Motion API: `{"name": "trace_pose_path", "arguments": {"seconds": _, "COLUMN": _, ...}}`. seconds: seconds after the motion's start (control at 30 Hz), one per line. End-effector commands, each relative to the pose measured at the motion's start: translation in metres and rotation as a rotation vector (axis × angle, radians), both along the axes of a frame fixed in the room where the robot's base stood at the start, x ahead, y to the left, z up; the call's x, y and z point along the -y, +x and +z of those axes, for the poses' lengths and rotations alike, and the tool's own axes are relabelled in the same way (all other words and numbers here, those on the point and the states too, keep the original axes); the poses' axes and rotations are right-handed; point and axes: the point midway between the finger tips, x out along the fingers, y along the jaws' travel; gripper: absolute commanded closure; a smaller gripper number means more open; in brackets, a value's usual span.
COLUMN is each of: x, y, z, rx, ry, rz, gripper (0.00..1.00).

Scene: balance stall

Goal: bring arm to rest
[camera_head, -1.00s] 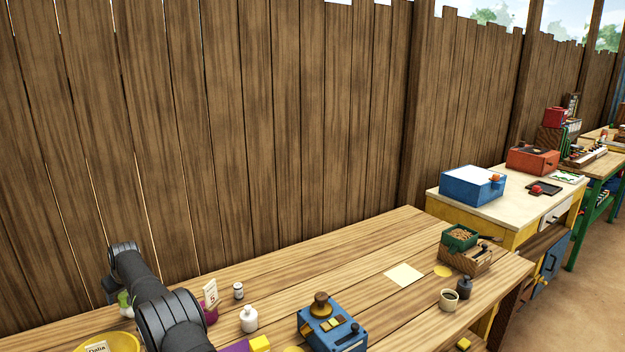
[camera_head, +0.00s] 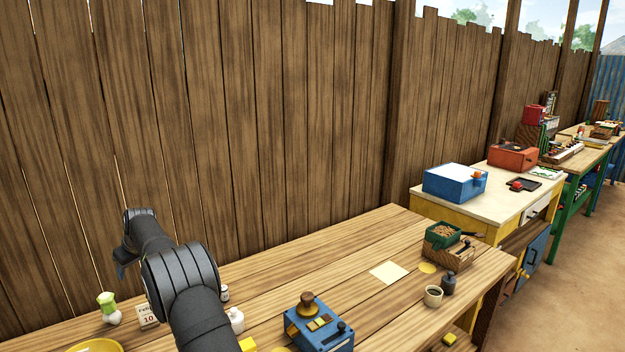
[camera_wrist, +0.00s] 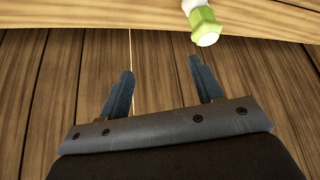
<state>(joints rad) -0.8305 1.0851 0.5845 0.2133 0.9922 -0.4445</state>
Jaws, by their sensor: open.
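My gripper (camera_wrist: 160,92) is open in the wrist view, its two blue-grey fingers apart with nothing between them. Wooden fence boards show behind it, and a table edge runs along the top. In the head view my black arm rises at the lower left. The gripper end (camera_head: 123,262) points down there, close in front of the fence in the picture. A green and white bottle-like thing (camera_head: 109,308) stands on the wooden table to its lower left. It also shows in the wrist view (camera_wrist: 205,27), above the right finger and apart from it.
The table's middle back is fairly clear. A blue box (camera_head: 453,183) stands beyond.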

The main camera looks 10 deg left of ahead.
Motion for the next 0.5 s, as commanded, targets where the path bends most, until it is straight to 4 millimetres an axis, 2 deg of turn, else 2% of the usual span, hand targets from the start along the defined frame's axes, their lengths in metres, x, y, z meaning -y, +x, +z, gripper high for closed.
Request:
{"name": "trace_pose_path", "arguments": {"seconds": 0.03, "x": 0.009, "y": 0.004, "z": 0.007, "rx": 0.002, "ry": 0.0, "rz": -0.002, "gripper": 0.4}}
{"name": "trace_pose_path", "arguments": {"seconds": 0.23, "x": 0.006, "y": 0.003, "z": 0.048, "rx": 0.003, "ry": 0.003, "rz": 0.0, "gripper": 0.4}}
{"name": "trace_pose_path", "arguments": {"seconds": 0.3, "x": 0.011, "y": 0.001, "z": 0.059, "rx": 0.002, "ry": 0.002, "rz": -0.022, "gripper": 0.4}}
{"name": "trace_pose_path", "arguments": {"seconds": 0.5, "x": 0.03, "y": -0.004, "z": 0.059, "rx": 0.0, "ry": -0.002, "rz": -0.112, "gripper": 0.4}}
